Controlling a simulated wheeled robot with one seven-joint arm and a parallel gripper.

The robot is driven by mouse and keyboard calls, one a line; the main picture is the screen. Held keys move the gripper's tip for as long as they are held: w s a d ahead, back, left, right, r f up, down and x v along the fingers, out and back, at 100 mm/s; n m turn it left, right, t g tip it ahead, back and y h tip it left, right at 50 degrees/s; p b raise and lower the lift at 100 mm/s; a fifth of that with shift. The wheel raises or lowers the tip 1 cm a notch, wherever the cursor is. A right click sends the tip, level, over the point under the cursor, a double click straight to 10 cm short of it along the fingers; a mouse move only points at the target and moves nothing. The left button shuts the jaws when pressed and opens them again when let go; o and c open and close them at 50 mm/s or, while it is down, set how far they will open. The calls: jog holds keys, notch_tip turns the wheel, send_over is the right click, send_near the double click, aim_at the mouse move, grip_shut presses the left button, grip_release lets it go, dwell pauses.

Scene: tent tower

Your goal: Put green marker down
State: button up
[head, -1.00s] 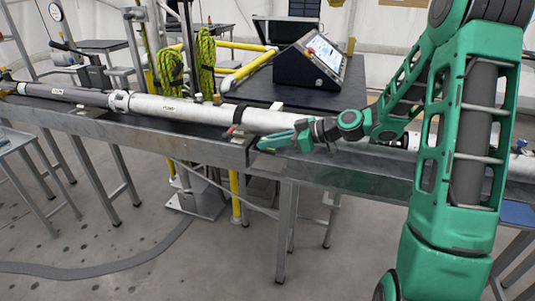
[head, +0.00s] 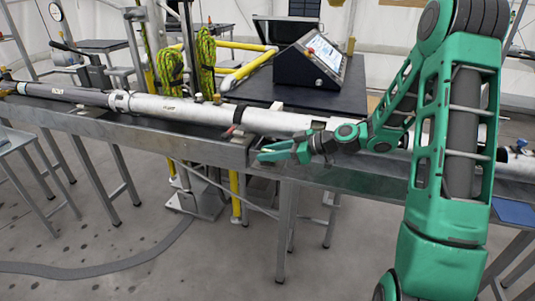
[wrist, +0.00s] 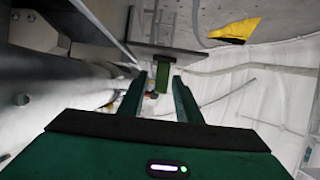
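My gripper (head: 262,152) is at the front edge of the metal bench (head: 215,144), just below and in front of the long white pipe. Its two green fingers are apart in the head view. The wrist view shows the open fingers (wrist: 160,78) with a small green piece (wrist: 162,78), probably the green marker, between or just beyond their tips. A gap shows on its left side; I cannot tell whether it touches the right finger or what it rests on. I cannot make out the marker in the head view.
The long pipe (head: 185,109) lies along the bench. A black console with a screen (head: 322,55) stands on a dark table behind. Green ropes (head: 206,58) and yellow rails (head: 250,68) stand behind the pipe. The floor in front is mostly clear.

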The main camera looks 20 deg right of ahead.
jog(key=shift+d+r, duration=0.1)
jog(key=shift+r, duration=0.05)
jog(key=v, duration=1.2)
jog(key=s+d+m+g+h, duration=0.2)
jog(key=s+m, duration=0.3)
jog(key=s, duration=0.6)
jog(key=s+d+m+g+h, duration=0.3)
jog(key=s+m+h, duration=0.2)
jog(key=s, duration=0.6)
jog(key=s+d+m+g+h, duration=0.3)
jog(key=s+m, duration=0.4)
jog(key=s, duration=0.4)
jog(key=shift+h, duration=0.3)
jog(key=shift+d, duration=0.15)
